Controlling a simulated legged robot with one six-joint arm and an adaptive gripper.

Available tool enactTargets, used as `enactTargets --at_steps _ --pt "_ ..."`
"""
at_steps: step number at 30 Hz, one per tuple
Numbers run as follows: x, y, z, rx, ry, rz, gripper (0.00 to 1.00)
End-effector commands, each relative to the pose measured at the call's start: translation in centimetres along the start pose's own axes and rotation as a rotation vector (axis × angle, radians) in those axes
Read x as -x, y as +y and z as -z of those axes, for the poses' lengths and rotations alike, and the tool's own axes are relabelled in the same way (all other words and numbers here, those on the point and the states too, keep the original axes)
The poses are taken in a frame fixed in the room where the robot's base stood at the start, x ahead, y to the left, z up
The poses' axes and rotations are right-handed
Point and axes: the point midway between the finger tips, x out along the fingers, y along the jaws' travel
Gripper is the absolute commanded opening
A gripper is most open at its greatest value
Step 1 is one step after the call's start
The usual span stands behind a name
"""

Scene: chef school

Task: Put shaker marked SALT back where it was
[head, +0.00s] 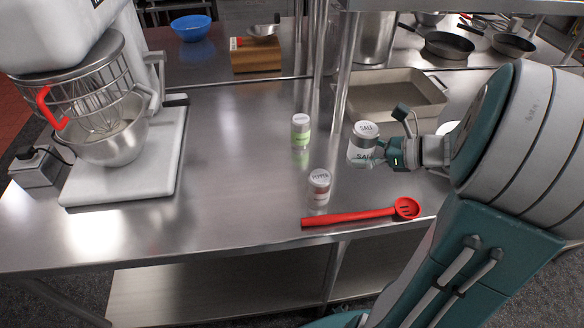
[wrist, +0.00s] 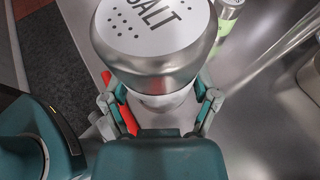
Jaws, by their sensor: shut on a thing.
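The shaker marked SALT (head: 362,140) is a white shaker with a metal lid, upright in the head view. My gripper (head: 375,157) is shut on it from the right side. In the wrist view the SALT lid (wrist: 155,40) fills the top middle, with a finger on each side of the body below it. I cannot tell for sure whether its base touches the table or hangs above it. The steel table (head: 240,150) lies beneath.
A pepper shaker (head: 319,188) and a green-labelled shaker (head: 300,131) stand to the left. A red slotted spoon (head: 365,214) lies near the front edge. A baking tray (head: 395,95) is behind, beside a steel post (head: 344,70). A stand mixer (head: 110,120) stands at left, with bare table between.

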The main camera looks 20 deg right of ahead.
Motion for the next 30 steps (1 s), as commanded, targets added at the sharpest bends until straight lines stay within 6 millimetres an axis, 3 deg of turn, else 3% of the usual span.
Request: enactTargets --at_steps 12,18,26,30 --pt "-9.6 -2.5 0.0 0.007 0.009 -0.005 0.2" --pt "-13.0 -3.9 2.3 0.002 0.007 -0.003 0.2" --pt "-15.3 -4.8 3.8 0.003 0.007 -0.001 0.2" --pt "-16.5 -4.9 5.7 0.001 0.007 -0.001 0.2"
